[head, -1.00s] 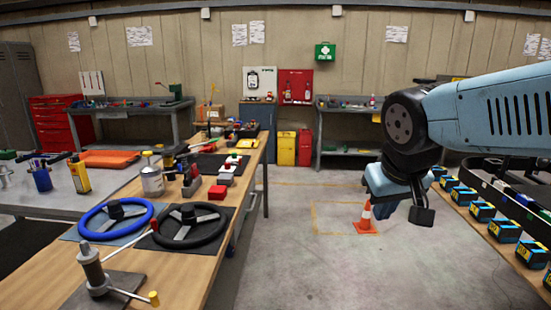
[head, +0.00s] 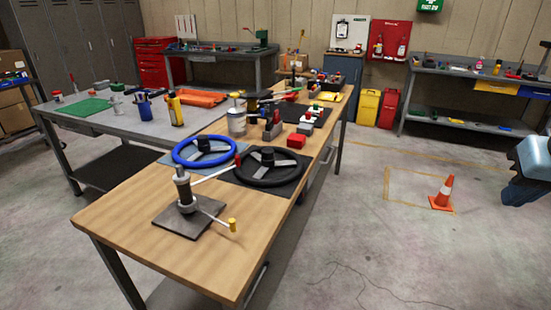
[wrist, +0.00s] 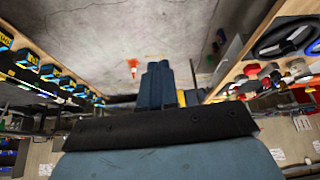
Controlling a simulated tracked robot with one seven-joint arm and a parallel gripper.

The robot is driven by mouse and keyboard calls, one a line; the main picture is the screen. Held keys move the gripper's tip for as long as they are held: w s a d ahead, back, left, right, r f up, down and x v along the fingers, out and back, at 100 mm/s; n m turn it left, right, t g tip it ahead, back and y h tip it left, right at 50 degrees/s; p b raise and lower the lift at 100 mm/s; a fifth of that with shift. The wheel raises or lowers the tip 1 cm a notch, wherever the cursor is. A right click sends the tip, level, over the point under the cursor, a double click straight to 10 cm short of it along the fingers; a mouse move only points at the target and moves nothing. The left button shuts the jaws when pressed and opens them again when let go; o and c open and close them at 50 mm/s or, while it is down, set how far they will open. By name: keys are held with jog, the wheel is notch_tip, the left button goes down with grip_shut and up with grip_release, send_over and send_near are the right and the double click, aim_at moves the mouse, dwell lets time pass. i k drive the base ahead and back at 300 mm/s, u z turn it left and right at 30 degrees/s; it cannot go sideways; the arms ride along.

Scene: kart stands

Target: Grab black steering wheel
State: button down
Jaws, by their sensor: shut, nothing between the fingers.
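The black steering wheel (head: 268,183) lies flat on a dark mat on the wooden workbench (head: 130,222), right of a blue steering wheel (head: 180,160). The black wheel also shows at the upper right of the wrist view (wrist: 283,47), partly cut off by the frame. My gripper (wrist: 158,66) has its fingers together and empty in the wrist view, over the open floor and well apart from the wheel.
A grey lever tool (head: 186,205) on a plate stands in front of the wheels. Cans and red parts stand behind them. An orange cone (head: 442,193) stands on the floor to the right. The floor between cone and bench is clear.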

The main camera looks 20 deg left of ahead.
aim_at(267, 158)
jog(key=u, duration=0.5)
jog(key=i, duration=1.4)
jog(key=u, duration=0.1)
